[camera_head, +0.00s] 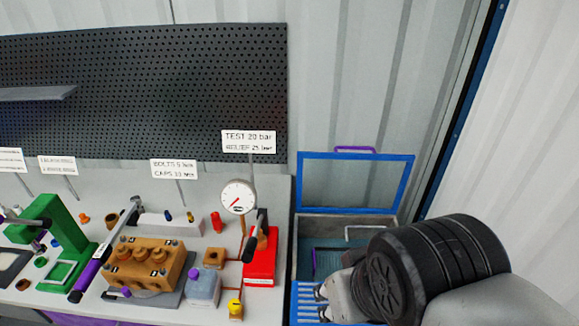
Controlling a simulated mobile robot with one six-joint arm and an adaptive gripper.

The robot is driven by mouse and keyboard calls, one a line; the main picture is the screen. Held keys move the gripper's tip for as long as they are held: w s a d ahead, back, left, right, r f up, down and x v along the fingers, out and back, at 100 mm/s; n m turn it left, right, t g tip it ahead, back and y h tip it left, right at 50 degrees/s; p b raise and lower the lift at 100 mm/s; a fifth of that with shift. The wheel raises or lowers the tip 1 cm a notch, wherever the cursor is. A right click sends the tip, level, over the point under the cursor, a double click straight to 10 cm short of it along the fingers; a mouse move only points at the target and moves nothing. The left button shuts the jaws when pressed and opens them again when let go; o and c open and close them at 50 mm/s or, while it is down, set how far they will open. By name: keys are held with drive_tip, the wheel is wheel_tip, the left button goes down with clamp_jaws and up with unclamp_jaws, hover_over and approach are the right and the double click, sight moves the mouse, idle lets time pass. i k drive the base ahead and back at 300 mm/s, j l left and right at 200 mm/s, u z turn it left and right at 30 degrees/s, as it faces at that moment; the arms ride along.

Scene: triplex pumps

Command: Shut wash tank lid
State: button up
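The wash tank (307,223) stands at the right end of the workbench. Its lid (302,183) has a blue frame and is raised upright at the back of the tank, with a purple handle (355,149) on its top edge. The tank's inside shows a teal surface, partly hidden by my arm. My gripper (321,302) is low at the tank's front, over a blue slatted part (303,291). It is well below the lid and apart from it. Its fingers are small and partly hidden, so their opening is unclear.
The bench holds an orange pump block (146,264), a pressure gauge (238,197), a red box (261,262) and a green press (62,225). A black pegboard (150,90) hangs behind. A corrugated wall (520,130) closes off the right side.

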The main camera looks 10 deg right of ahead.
sight(410, 158)
drive_tip(key=z, duration=0.75)
drive_tip(key=i+j+u, duration=0.2)
drive_tip(key=i, duration=0.25)
